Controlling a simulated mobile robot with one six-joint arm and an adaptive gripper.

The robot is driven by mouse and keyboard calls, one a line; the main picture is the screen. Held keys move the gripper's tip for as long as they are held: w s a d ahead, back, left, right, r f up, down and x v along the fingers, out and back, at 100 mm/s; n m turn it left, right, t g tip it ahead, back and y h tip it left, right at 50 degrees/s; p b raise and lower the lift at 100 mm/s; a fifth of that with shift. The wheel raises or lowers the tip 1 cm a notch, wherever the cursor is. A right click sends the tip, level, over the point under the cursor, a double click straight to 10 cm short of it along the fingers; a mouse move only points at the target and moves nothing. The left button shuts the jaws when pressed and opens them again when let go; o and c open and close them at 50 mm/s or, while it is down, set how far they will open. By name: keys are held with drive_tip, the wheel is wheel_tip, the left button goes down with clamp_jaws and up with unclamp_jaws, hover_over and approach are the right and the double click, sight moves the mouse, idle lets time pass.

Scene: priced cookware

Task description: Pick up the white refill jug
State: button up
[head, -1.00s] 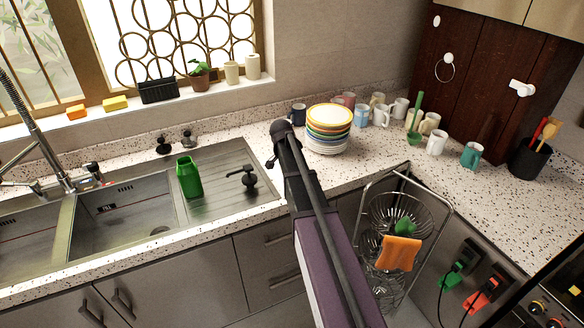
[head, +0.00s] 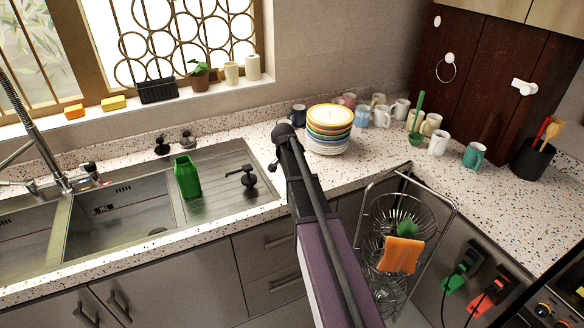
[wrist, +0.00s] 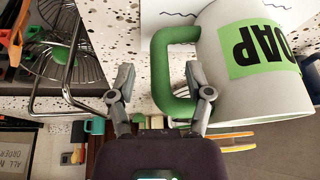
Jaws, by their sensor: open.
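The white refill jug (wrist: 245,28) fills the upper right of the wrist view. It has a green label with dark letters, upside down in this view, and a thick green handle (wrist: 163,75). My gripper (wrist: 160,88) is open, with one finger on each side of part of the green handle. Whether either finger touches it, I cannot tell. In the head view my arm reaches toward the counter, and I cannot make out the jug or the fingertips there.
Stacked plates (head: 329,131) stand on the counter beside my arm, with several mugs behind. A wire basket rack (head: 398,240) stands to the right, holding an orange cloth (head: 401,254). A green container (head: 187,177) stands at the sink.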

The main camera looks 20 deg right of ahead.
drive_tip(key=shift+b+x, duration=0.8)
drive_tip(key=shift+x, duration=0.4)
clamp_jaws()
